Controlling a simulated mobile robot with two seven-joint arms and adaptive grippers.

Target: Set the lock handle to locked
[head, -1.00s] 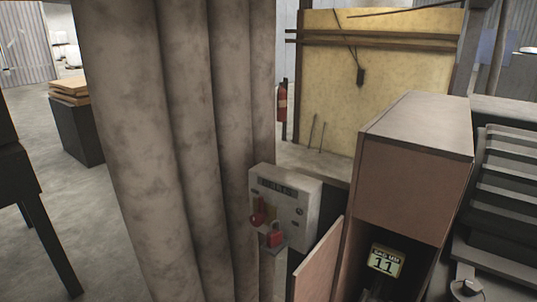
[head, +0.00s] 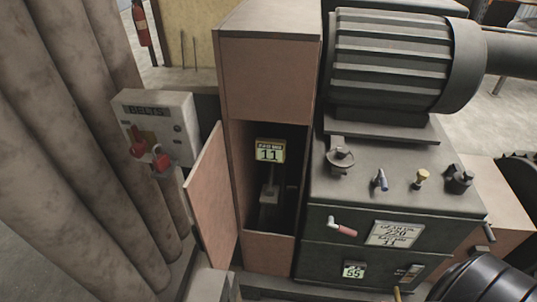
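A grey control box (head: 155,112) stands at the left beside the large ribbed column. It carries a red lever (head: 138,147) and a red padlock-shaped part (head: 160,162) on its front. A small handle with a red grip (head: 345,230) sticks out from the front of the dark machine (head: 322,225), tilted down to the right. I cannot tell which of these is the lock handle or read a locked mark. Neither of my grippers shows in the view.
A dark cylinder (head: 485,285) fills the lower right corner.

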